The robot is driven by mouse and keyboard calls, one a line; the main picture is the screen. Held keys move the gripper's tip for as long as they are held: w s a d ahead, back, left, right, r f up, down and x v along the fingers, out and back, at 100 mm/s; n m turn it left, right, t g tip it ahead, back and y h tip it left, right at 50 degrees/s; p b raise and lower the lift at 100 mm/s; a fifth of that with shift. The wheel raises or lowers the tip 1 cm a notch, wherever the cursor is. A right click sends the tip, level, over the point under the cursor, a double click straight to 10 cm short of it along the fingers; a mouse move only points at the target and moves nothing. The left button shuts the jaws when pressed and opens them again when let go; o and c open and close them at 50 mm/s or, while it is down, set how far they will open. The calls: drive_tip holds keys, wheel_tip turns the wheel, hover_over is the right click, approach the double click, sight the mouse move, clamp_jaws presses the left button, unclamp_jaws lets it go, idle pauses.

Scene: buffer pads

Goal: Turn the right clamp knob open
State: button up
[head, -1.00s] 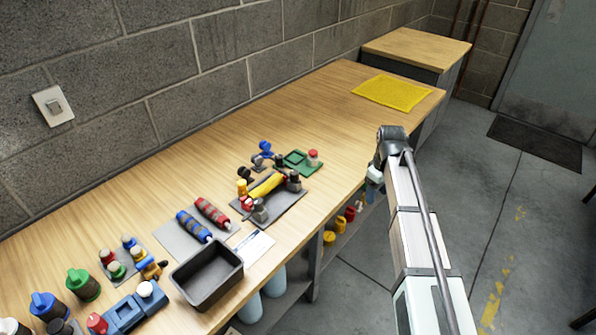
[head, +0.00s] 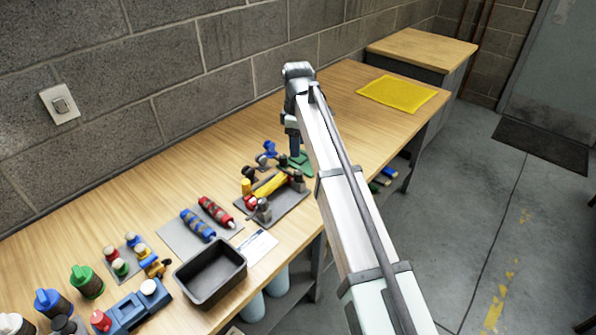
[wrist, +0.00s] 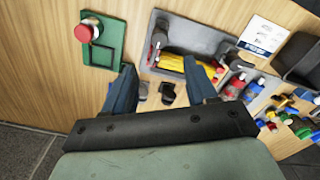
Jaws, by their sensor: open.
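A grey fixture plate (head: 285,208) on the bench holds a yellow cylinder (head: 270,186) with a red end. A dark clamp knob (head: 297,181) stands at the cylinder's right end, and another (head: 263,210) at its left front. In the wrist view, the right clamp knob (wrist: 156,45) shows just beyond my fingertips, on the plate's left side, and the yellow cylinder (wrist: 184,65) lies beside it. My gripper (head: 294,152) is open and points down behind the fixture. Its two blue-grey fingers (wrist: 160,68) are spread with nothing held. Contact with the knob cannot be seen.
A green plate (wrist: 100,53) with a red-topped knob is beside the fixture. Small dark and blue-topped pieces (head: 269,149) stand behind it. Bench near the yellow mat (head: 397,94) is clear.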

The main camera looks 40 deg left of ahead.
sight(298, 172)
wheel_tip(298, 172, down, 11)
drive_tip(key=shift+f, duration=0.15)
idle(0.4)
drive_tip(key=shift+c, duration=0.3)
drive_tip(key=c, duration=1)
